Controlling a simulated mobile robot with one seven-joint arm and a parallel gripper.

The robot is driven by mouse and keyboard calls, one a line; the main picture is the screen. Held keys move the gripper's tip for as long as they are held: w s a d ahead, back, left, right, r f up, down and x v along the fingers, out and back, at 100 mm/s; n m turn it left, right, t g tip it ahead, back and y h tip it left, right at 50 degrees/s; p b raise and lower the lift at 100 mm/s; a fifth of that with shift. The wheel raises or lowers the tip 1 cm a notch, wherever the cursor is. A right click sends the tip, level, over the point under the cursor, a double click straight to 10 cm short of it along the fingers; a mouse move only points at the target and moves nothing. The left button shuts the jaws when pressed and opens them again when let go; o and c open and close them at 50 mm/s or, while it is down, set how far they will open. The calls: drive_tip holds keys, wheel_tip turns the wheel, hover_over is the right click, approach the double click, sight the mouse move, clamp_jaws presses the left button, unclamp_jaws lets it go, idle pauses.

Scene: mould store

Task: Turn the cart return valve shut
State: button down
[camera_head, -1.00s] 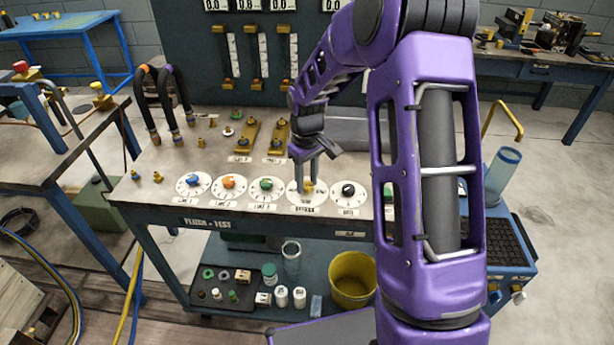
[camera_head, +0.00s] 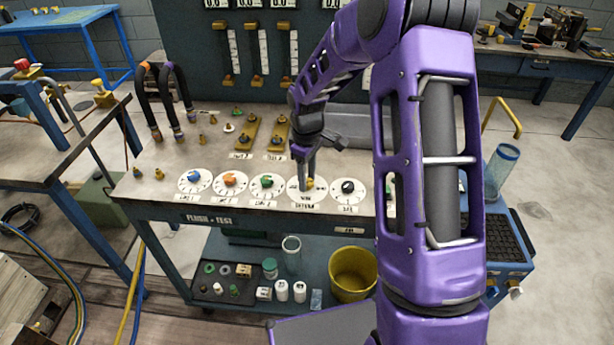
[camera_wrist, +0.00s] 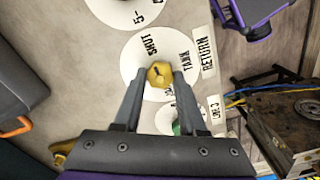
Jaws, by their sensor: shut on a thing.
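The return valve is a yellow knob (camera_wrist: 159,75) on a round white dial (camera_wrist: 137,62). In the wrist view the dial reads SHUT and TANK, with a third mark mostly hidden by the fingers. A RETURN plate (camera_wrist: 207,57) lies beside it. My gripper (camera_wrist: 159,77) is shut on the knob, one finger on each side. The knob carries a small dark mark; I cannot tell exactly which word it points at. In the head view the dial (camera_head: 297,195) is fourth from the left on the cart top, with my gripper (camera_head: 306,172) reaching down onto the yellow knob (camera_head: 310,184).
Blue (camera_head: 195,178), orange (camera_head: 230,180) and green (camera_head: 266,181) knobs sit left of the valve, and a black knob (camera_head: 348,186) close on its right. Brass-coloured blocks (camera_head: 277,136) and black hoses (camera_head: 150,110) stand behind. A yellow bucket (camera_head: 352,275) is on the lower shelf.

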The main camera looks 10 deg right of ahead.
drive_tip(key=shift+c, duration=2.3)
unclamp_jaws()
wheel_tip(320, 180, up, 18)
drive_tip(key=p, duration=0.1)
drive_tip(key=shift+f, duration=0.25)
